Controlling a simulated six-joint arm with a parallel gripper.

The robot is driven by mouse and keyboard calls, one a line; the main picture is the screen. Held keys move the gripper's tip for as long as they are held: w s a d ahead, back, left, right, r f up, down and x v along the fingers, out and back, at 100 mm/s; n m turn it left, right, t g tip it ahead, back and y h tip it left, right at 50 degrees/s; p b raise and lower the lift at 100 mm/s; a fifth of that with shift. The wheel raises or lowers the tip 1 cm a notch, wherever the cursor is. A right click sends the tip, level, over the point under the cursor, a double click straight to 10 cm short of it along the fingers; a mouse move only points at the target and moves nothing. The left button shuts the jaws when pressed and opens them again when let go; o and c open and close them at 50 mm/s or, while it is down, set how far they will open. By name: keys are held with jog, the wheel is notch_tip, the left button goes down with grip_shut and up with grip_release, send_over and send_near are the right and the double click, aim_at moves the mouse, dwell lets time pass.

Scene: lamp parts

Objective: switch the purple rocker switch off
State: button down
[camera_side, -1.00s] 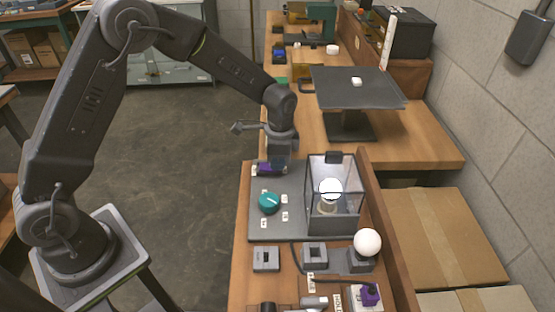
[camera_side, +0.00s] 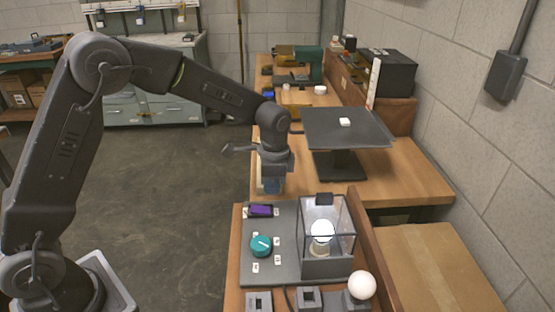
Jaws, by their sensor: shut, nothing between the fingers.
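The purple rocker switch (camera_side: 260,210) sits at the far left of the grey control panel (camera_side: 252,275), with small white labels beside it. Which side of the rocker is pressed is too small to tell. My gripper (camera_side: 270,188) is shut and empty, pointing down just behind and above the switch, with a small visible gap between them. A round bulb (camera_side: 322,230) glows white inside the clear-walled box (camera_side: 328,268) on the panel's right.
A teal knob (camera_side: 261,246) stands in front of the switch. A white globe (camera_side: 362,285) stands at front right. A wooden board (camera_side: 372,240) edges the panel's right.

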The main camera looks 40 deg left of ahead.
notch_tip(320, 180, up, 9)
jog(key=w+d, duration=0.1)
jog(key=shift+w+d+r, duration=0.15)
jog(key=shift+r, duration=0.05)
